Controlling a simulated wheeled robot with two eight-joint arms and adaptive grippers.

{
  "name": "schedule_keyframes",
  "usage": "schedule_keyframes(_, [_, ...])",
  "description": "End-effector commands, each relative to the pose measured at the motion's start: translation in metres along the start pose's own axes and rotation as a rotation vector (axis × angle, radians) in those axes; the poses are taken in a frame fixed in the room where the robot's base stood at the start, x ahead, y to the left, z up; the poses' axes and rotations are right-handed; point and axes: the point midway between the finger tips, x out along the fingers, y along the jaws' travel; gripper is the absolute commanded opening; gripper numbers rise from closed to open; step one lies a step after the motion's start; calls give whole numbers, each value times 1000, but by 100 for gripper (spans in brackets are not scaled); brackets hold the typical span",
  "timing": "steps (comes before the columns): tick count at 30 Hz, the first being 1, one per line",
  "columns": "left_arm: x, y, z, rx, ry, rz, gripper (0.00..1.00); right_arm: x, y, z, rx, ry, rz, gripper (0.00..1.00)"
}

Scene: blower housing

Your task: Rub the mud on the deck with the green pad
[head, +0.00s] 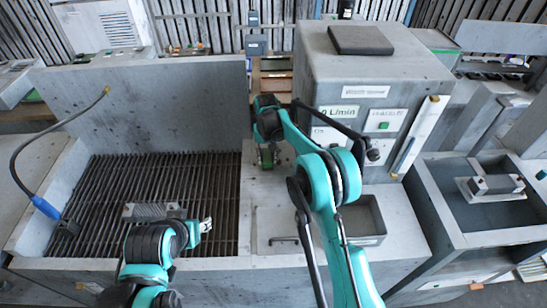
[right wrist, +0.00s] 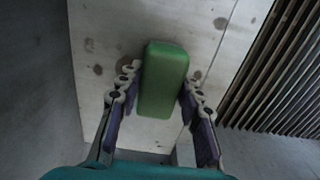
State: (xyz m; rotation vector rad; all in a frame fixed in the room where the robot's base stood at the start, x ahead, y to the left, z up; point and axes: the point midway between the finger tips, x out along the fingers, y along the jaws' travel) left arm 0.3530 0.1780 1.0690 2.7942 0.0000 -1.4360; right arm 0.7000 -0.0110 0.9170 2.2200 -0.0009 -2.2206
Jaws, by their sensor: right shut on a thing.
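My right gripper (head: 268,150) points down over the pale deck (head: 249,180), between the slatted grate and the grey cabinet. In the right wrist view its two fingers (right wrist: 158,105) are on either side of the green pad (right wrist: 163,80), and it is shut on it. I cannot tell whether the pad touches the deck. My left gripper (head: 204,226) is over the grate; its opening is unclear.
The slatted grate (head: 100,185) lies left of the deck, with a ribbed grey block (head: 152,211) on it. A hose with a blue end (head: 46,207) hangs at far left.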

Motion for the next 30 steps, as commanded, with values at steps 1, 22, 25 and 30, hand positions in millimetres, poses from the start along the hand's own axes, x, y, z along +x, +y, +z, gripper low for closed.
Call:
schedule_keyframes(1, [0, 0, 0, 0, 0, 0, 40, 0, -6, 0, -1, 0, -1, 12])
schedule_keyframes(22, [-12, 0, -9, 0, 0, 0, 40, -26, -12, 0, 1, 0, 0, 12])
schedule_keyframes(25, [-17, 0, -12, 0, 0, 0, 40, -36, -12, 0, 1, 0, 0, 12])
schedule_keyframes(30, [-26, 0, -18, 0, 0, 0, 40, -54, -11, 0, 1, 0, 0, 12])
